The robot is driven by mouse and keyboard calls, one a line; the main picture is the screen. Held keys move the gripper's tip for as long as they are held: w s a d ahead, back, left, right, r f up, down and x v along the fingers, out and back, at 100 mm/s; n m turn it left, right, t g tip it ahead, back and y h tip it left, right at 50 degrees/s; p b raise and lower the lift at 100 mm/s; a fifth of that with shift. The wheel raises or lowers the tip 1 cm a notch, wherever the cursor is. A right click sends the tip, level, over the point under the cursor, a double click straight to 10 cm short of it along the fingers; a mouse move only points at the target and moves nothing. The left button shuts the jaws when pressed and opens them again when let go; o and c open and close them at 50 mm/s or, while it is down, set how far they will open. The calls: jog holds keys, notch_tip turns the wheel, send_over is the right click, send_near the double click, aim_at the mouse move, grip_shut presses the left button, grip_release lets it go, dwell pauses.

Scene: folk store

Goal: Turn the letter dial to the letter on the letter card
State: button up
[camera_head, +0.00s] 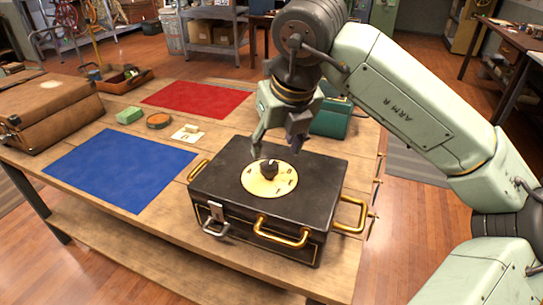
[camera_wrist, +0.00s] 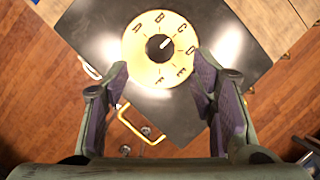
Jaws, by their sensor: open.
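The letter dial is a round cream-yellow plate (camera_head: 254,183) on top of a black case (camera_head: 223,170), with a dark knob (camera_head: 269,168) at its centre. The wrist view shows the plate (camera_wrist: 135,50) with letters A to F around the knob (camera_wrist: 158,48). The knob's white mark points up and right, roughly toward C. My gripper (camera_head: 278,147) is open above the dial, apart from the knob; its fingers (camera_wrist: 162,68) also show in the wrist view. The letter card appears to be the small cream card (camera_head: 181,136) left of the case; its letter is too small to read.
Brass handles (camera_head: 281,235) and a latch (camera_head: 215,217) stick out from the case. A blue mat (camera_head: 120,170), a red mat (camera_head: 200,98), a brown suitcase (camera_head: 45,115), a green block (camera_head: 130,115) and a round tin (camera_head: 158,120) share the wooden table. A teal box (camera_head: 332,118) stands behind the case.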

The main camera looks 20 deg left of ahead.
aim_at(271, 165)
jog(key=p+x, duration=0.1)
jog(key=x, duration=0.6)
jog(key=shift+f, duration=0.2)
jog(key=shift+c, duration=0.4)
jog(key=c, duration=1)
jog(key=shift+c, duration=0.2)
jog(key=shift+w+f+n+b, duration=0.1)
jog(key=shift+n+b, duration=0.2)
jog(key=shift+b, duration=0.1)
jog(key=shift+n+b, duration=0.3)
jog(key=shift+b, duration=0.05)
jog(key=shift+n+g+y+b, duration=0.4)
jog(key=shift+n+g+b, duration=0.1)
jog(key=shift+n+b, duration=0.6)
jog(key=n+g+b, duration=0.1)
jog(key=n, duration=0.1)
jog(key=n+g, duration=0.1)
jog(key=n, duration=0.2)
jog(key=shift+w+y+b, duration=0.15)
jog(key=shift+y+b, duration=0.15)
jog(key=shift+b, duration=0.1)
jog(key=shift+n, duration=0.3)
